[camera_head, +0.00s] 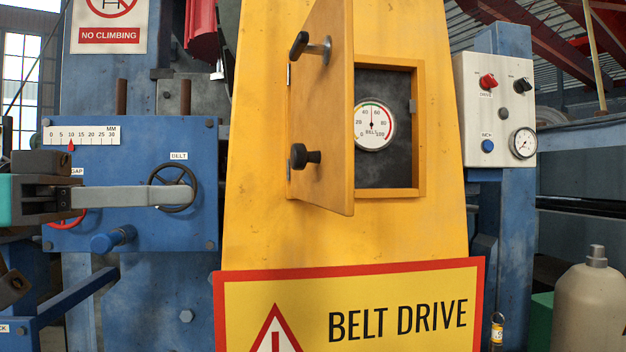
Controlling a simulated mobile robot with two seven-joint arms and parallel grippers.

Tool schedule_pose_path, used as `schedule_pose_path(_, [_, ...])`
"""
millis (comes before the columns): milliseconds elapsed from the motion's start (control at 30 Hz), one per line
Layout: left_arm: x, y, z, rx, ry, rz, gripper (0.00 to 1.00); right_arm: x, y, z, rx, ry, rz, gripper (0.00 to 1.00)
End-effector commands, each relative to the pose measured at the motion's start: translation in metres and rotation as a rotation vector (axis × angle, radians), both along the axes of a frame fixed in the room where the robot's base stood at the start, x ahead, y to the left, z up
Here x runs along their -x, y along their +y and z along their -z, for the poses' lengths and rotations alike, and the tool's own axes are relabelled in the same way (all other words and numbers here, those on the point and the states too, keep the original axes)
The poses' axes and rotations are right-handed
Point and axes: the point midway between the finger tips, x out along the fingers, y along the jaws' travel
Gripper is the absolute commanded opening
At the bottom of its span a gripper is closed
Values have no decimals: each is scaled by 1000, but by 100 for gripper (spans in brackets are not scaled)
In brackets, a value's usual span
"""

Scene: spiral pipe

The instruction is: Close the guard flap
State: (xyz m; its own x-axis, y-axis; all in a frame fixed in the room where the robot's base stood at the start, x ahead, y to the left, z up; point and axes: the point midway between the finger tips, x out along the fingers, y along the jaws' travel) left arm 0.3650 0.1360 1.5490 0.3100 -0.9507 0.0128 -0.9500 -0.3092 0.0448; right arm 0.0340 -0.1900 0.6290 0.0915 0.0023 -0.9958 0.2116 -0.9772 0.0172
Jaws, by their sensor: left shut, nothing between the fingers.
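The guard flap (335,110) is a yellow panel on the tall yellow guard. It stands open, swung out toward me from its left side, with its outer face showing. A black lever handle (300,45) sits high on it and a black knob (300,156) lower down. The opening (395,165) behind it is partly uncovered at the right and shows a round belt gauge (374,126). The flap hides the opening's left part. My left gripper (188,195) is shut and empty, left of the flap and apart from it, in front of the blue panel. My right gripper is out of view.
The blue panel (130,220) carries a black handwheel (174,188), a red handwheel (68,220) and a blue knob (112,238) close to my left gripper. A BELT DRIVE sign (400,290) crosses the guard below. A control box (497,110) stands at the right.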

Motion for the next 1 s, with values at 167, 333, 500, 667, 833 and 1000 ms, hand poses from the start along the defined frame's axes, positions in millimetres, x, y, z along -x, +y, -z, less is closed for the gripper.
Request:
schedule_pose_path(167, [28,-7,-15,-29,-42,59,0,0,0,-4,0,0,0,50])
schedule_pose_path(333, [25,-24,-17,-28,-41,63,0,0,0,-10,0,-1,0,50])
schedule_pose_path(500, [17,-54,-17,-28,-41,64,0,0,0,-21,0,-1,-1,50])
schedule_pose_path(667, [10,-82,-18,-26,-42,64,0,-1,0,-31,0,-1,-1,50])
schedule_pose_path(833, [2,-109,-18,-25,-40,62,0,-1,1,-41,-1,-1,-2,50])
schedule_pose_path(1000, [-4,-129,-17,-25,-40,60,0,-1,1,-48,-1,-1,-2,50])
